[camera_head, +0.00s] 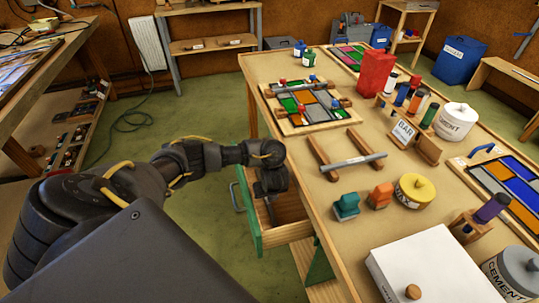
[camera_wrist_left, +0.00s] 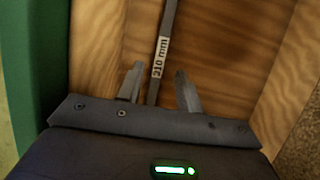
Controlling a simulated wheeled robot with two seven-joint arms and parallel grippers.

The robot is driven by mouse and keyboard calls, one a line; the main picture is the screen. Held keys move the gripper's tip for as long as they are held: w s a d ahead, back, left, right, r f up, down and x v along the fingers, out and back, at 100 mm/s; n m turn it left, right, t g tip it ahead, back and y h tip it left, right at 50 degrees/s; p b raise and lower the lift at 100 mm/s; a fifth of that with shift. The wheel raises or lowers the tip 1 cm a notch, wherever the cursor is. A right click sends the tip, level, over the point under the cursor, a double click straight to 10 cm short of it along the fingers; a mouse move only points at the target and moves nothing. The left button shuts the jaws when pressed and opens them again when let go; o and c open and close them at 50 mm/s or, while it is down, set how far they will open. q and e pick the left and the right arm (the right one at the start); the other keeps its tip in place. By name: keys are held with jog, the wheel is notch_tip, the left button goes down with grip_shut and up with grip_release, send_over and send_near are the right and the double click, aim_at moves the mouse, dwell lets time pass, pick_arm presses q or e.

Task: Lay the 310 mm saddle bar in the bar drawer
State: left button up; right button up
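The 310 mm saddle bar (camera_wrist_left: 167,30) is a thin grey bar with a white "310 mm" label. In the left wrist view it lies along the wooden floor of the bar drawer (camera_wrist_left: 225,45); whether it fully touches the floor is hard to tell. My left gripper (camera_wrist_left: 158,72) is open, with one finger on each side of the bar and a gap to both. In the head view, the drawer's green front (camera_head: 246,212) is pulled out from the bench and my left gripper (camera_head: 270,190) reaches down into it. My right gripper is not in view.
Another labelled grey bar (camera_head: 355,162) rests across two wooden blocks on the bench (camera_head: 300,150). The floor left of the drawer is clear.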

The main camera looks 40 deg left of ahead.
pick_arm(q)
jog(key=p+v, duration=0.5)
jog(key=v, duration=0.2)
jog(key=shift+r+p, duration=0.2)
jog(key=shift+p, duration=0.15)
jog(key=shift+s+d, duration=0.1)
